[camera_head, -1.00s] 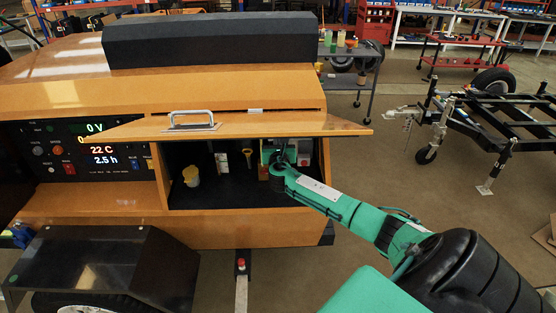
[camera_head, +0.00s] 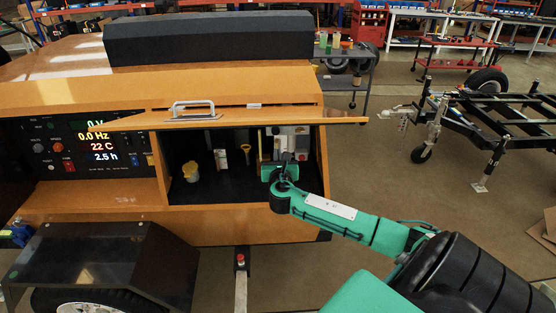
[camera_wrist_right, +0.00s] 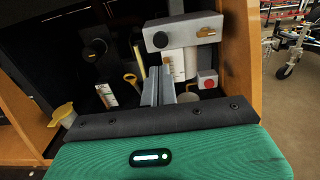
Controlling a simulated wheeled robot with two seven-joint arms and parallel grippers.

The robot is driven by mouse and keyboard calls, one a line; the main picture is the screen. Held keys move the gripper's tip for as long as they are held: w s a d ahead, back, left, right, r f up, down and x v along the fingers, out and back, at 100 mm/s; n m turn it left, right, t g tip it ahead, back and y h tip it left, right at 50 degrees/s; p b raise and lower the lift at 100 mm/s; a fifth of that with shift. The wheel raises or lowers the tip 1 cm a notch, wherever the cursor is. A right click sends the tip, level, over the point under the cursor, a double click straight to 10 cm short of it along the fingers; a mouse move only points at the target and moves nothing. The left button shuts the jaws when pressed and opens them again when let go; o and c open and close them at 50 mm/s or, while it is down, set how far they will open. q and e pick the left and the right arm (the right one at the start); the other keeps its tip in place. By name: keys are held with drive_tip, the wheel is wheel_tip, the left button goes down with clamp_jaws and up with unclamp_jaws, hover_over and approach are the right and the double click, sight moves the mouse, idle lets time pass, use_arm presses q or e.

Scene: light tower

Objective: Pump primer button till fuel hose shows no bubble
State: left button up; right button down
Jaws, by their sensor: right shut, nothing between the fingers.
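The open bay of the orange machine holds a grey block (camera_wrist_right: 185,33) with a black round knob (camera_wrist_right: 160,40) and a brass fitting, above a white canister. The knob may be the primer button; I cannot be sure. A thin yellowish upright tube (camera_wrist_right: 140,62) stands left of the block and may be the fuel hose; bubbles cannot be made out. My right gripper (camera_wrist_right: 160,72) is shut and empty, its fingers pointing into the bay just below the block. In the head view my right gripper (camera_head: 286,158) is at the bay's right side. My left gripper is not in view.
A raised orange hatch (camera_head: 240,119) overhangs the bay. Inside are a yellow-capped container (camera_head: 190,171), a yellow-ringed dipstick (camera_wrist_right: 130,79) and a red button on a white box (camera_wrist_right: 208,80). The bay's right wall (camera_wrist_right: 238,70) is close to my gripper.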

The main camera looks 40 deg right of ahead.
drive_tip(key=shift+s+a, duration=0.25)
drive_tip(key=shift+s, duration=0.05)
drive_tip(key=shift+f, duration=0.1)
idle(0.3)
drive_tip(key=s+a+f+m+g+y, duration=0.2)
drive_tip(key=s+f+m, duration=0.3)
drive_tip(key=f, duration=1)
drive_tip(key=s+a+f+m+g+y, duration=0.25)
drive_tip(key=s+f, duration=0.35)
drive_tip(key=f, duration=0.8)
drive_tip(key=s+a+f+m+g+y, duration=0.2)
drive_tip(key=s+f+m+g, duration=0.3)
drive_tip(key=f, duration=1)
drive_tip(key=s+a+f+m+y, duration=0.1)
drive_tip(key=s+a+f+m, duration=0.2)
drive_tip(key=s+a+f, duration=0.35)
drive_tip(key=s+a+f+m+y, duration=0.25)
drive_tip(key=s+f, duration=0.55)
drive_tip(key=s, duration=0.4)
drive_tip(key=s+a+f+m+g, duration=0.1)
drive_tip(key=s+a+f+m, duration=0.2)
drive_tip(key=s+a, duration=0.3)
drive_tip(key=s+a+f+m+g+y, duration=0.1)
drive_tip(key=s+a, duration=0.6)
drive_tip(key=s, duration=0.7)
wheel_tip(320, 180, down, 3)
drive_tip(key=m+g, duration=0.1)
drive_tip(key=m, duration=0.2)
drive_tip(key=shift+r+m+y, duration=0.2)
drive_tip(key=shift+m+y, duration=0.1)
